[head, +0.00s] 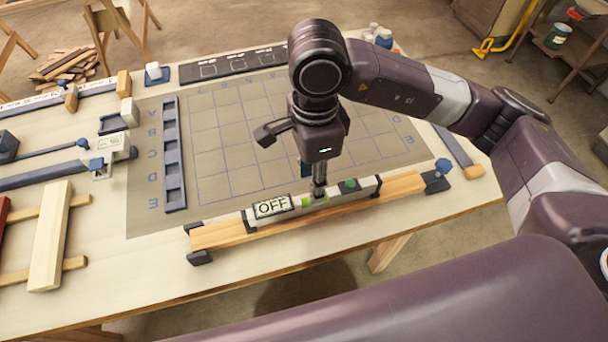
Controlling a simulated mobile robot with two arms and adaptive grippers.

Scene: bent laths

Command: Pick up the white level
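The white level (332,198) lies lengthwise on a wooden lath (225,235) near the table's front edge. It has dark end caps, a sign reading OFF (272,207) and green patches. My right gripper (319,192) points straight down over the middle of the level, its tip at or just above the level's top. The fingers look narrow and overlap in this view, so I cannot tell whether they are open or grip the level. My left gripper is not in view.
A gridded mat (228,150) with a dark slotted strip (174,155) lies behind. Blue-handled bar clamps (45,178) and a pale board (50,236) are at left. Small bottles (384,38) stand at the back edge.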

